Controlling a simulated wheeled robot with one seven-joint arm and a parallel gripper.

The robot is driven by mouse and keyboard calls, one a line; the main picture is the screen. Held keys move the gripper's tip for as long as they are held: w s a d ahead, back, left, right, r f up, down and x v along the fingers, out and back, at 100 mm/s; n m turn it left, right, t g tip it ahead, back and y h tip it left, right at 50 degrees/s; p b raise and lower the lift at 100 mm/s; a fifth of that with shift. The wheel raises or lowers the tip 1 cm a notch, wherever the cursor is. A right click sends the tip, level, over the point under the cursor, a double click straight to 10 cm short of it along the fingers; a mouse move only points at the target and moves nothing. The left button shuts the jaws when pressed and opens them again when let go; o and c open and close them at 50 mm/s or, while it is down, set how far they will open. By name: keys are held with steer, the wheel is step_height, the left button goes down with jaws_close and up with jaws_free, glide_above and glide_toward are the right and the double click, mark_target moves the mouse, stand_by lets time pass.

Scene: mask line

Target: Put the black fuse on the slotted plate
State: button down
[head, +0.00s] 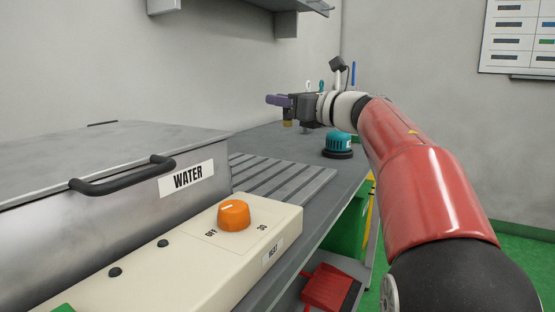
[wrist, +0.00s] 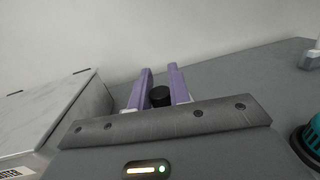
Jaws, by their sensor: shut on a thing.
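My gripper (head: 279,100) is held above the grey bench, beyond the slotted plate in the head view. Its purple fingers also show in the wrist view (wrist: 160,72). They are shut on the black fuse (wrist: 160,96), whose dark round top shows between them. In the head view a small brass-coloured part hangs below the fingers; it looks like the fuse's lower end, clear of the bench. The grey slotted plate (head: 285,180) lies on the bench right of the WATER tank, with long parallel slots and nothing on it.
The steel WATER tank (head: 120,150) with its black handle stands at left. A cream control box (head: 190,262) with an orange knob (head: 234,215) is in front of the plate. A teal round object (head: 338,144) stands on the bench near my arm. A grey shelf hangs above.

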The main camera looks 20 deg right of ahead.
step_height(320, 180, down, 11)
steer(key=shift+r+b, duration=0.1)
steer(key=shift+b, duration=0.65)
steer(key=c, duration=1.3)
jaws_free()
steer(key=b+v, duration=0.1)
steer(key=v, duration=1.1)
steer(key=shift+b, duration=0.4)
